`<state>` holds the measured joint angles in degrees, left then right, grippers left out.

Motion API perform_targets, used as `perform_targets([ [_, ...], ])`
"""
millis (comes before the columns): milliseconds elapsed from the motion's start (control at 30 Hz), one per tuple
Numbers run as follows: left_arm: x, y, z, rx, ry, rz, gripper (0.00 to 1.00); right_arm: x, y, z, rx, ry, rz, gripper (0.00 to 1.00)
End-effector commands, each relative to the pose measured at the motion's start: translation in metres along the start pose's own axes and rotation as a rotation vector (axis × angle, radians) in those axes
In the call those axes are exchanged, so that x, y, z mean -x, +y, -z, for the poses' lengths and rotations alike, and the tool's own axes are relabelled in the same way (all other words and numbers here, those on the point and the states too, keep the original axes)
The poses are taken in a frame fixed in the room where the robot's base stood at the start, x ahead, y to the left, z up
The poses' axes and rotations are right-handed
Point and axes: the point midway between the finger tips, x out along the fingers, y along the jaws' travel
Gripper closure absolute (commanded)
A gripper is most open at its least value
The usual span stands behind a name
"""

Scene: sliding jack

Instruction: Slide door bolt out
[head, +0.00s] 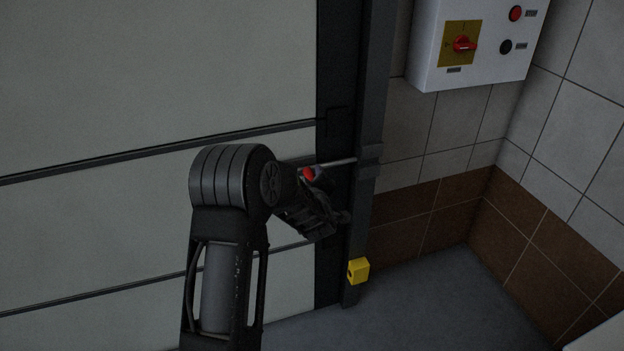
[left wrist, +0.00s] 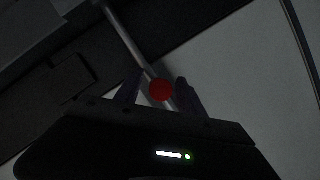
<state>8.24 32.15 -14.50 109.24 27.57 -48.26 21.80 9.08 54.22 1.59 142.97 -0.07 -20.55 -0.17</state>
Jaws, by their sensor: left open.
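The door bolt (head: 336,163) is a thin grey metal rod lying sideways across the door's dark edge, its right end at a bracket on the dark post. A red knob (head: 308,174) is at its left part. In the left wrist view the rod (left wrist: 124,35) runs down to the red knob (left wrist: 161,90). My left gripper (head: 328,196) is at the knob, and in the left wrist view its two fingers (left wrist: 159,93) stand apart on either side of the knob. Whether they touch it cannot be told. My right gripper is in neither view.
The pale panelled door (head: 120,90) fills the left. The dark post (head: 372,110) stands to its right, with a yellow block (head: 358,270) low on it. A white control box (head: 480,45) hangs on the tiled wall. The grey floor (head: 430,300) at lower right is clear.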

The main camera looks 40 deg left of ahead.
Motion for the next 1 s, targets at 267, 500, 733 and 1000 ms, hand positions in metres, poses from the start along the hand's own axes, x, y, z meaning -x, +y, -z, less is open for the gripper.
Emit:
perform_targets([
  [267,0.0003,-0.0001,0.0002,0.000,0.000,0.000,0.64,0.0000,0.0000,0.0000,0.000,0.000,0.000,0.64],
  [500,0.0004,0.0000,0.0002,0.000,0.001,0.000,0.84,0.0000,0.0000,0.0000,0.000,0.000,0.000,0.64],
  [733,0.0004,-0.0001,0.0002,0.000,0.000,0.000,1.00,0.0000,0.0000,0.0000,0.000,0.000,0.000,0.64],
  [1000,0.0004,-0.0002,0.0002,0.000,0.000,0.000,1.00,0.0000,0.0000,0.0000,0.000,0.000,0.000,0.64],
])
